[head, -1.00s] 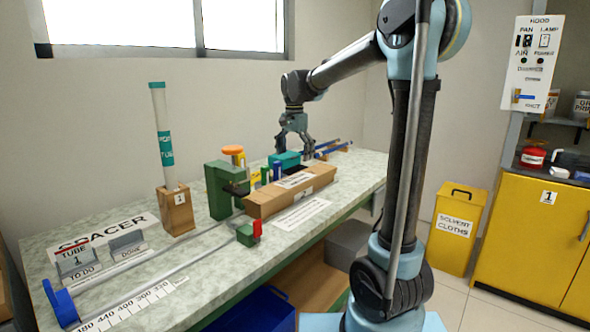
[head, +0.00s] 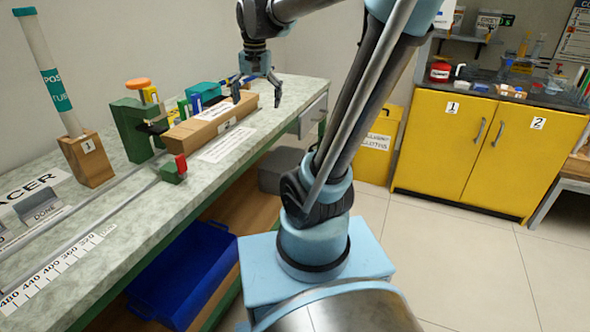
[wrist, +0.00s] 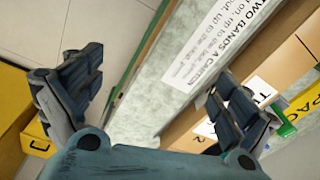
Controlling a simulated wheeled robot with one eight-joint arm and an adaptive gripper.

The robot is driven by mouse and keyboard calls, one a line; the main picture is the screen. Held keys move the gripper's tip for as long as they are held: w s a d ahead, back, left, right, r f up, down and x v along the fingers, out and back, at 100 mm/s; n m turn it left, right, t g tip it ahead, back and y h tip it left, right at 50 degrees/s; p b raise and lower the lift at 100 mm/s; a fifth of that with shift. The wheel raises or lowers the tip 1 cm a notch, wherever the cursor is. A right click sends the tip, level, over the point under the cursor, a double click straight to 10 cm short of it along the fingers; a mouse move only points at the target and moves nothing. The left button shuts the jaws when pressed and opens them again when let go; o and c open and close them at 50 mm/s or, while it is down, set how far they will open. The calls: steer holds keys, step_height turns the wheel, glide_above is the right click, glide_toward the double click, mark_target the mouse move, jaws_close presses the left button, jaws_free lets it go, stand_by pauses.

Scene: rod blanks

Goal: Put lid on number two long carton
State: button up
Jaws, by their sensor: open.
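A long brown carton (head: 212,122) lies on the bench, with a white label on its side. In the wrist view the carton (wrist: 290,75) shows at the right, with a white label partly hidden by a finger. I cannot tell from these frames whether a lid is on it, and I make out no separate lid. My gripper (head: 257,96) is open and empty, pointing down, by the carton's far right end. In the wrist view my gripper (wrist: 160,100) has its fingers wide apart, the right one overlapping the carton.
A printed sheet (head: 228,144) lies on the bench (head: 135,205) in front of the carton. A green fixture (head: 133,130) stands at its left, with coloured items behind. A tube stands in a wooden block (head: 87,158). A blue bin (head: 180,275) sits below; yellow cabinets (head: 480,150) stand right.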

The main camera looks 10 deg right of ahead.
steer(key=s+d+f+n, duration=0.2)
steer(key=s+d+f, duration=0.2)
steer(key=s+f, duration=0.4)
steer(key=s+d+f+n+t, duration=0.1)
steer(key=s+d+f, duration=0.3)
steer(key=s+f, duration=0.4)
steer(key=shift+s+d+f+n, duration=0.25)
steer(key=shift+s+n, duration=0.2)
steer(key=shift+n, duration=0.15)
